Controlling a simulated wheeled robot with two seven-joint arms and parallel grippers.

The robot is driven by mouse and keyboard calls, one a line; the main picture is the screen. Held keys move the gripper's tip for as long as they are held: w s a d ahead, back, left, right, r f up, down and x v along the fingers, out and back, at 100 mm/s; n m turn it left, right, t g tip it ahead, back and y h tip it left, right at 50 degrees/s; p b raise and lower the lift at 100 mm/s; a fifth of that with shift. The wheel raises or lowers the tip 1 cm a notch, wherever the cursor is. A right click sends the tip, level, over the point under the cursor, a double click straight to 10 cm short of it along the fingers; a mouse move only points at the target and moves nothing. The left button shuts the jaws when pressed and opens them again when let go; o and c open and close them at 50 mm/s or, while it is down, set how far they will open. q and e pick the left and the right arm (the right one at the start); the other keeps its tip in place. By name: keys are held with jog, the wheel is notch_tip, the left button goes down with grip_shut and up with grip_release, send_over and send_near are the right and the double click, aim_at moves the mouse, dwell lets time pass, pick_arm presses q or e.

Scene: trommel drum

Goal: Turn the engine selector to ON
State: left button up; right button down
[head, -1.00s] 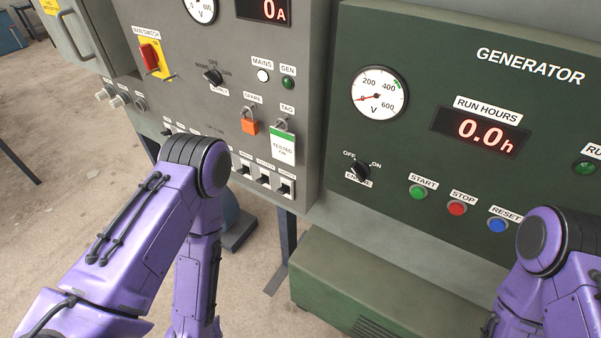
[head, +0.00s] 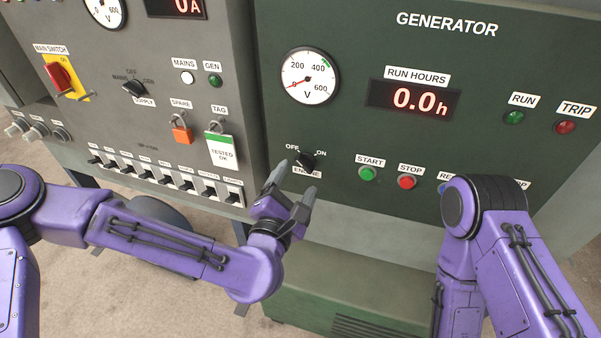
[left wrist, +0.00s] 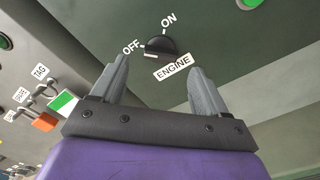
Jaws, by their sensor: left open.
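The engine selector (head: 307,160) is a small black knob on the dark green generator panel, between the OFF and ON labels and above the ENGINE label. In the left wrist view the knob (left wrist: 161,46) has a pale mark on its side towards OFF. My left gripper (head: 294,178) is open and empty, just in front of and below the selector. In the left wrist view its two fingers (left wrist: 158,66) stand apart, with the knob beyond and between their tips; they do not appear to touch it. My right arm shows at the right, but its gripper is out of view.
The green START button (head: 368,173) and red STOP button (head: 407,182) sit right of the selector. A voltmeter (head: 309,76) is above it. The grey panel at left carries breakers, an orange padlock (head: 182,134) and a tag (head: 222,150). A green housing (head: 350,295) stands below.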

aim_at(303, 167)
pick_arm(q)
jog(key=x, duration=0.2)
jog(key=shift+w+d+r+p, duration=0.15)
jog(key=shift+w+r+p, duration=0.05)
jog(key=shift+w+p, duration=0.2)
jog(key=shift+w+d+f, duration=0.15)
jog(key=shift+w+d, duration=0.05)
jog(key=shift+w, duration=0.35)
jog(key=c, duration=1.1)
jog(key=shift+o, duration=0.2)
pick_arm(e)
jog(key=shift+r, duration=0.75)
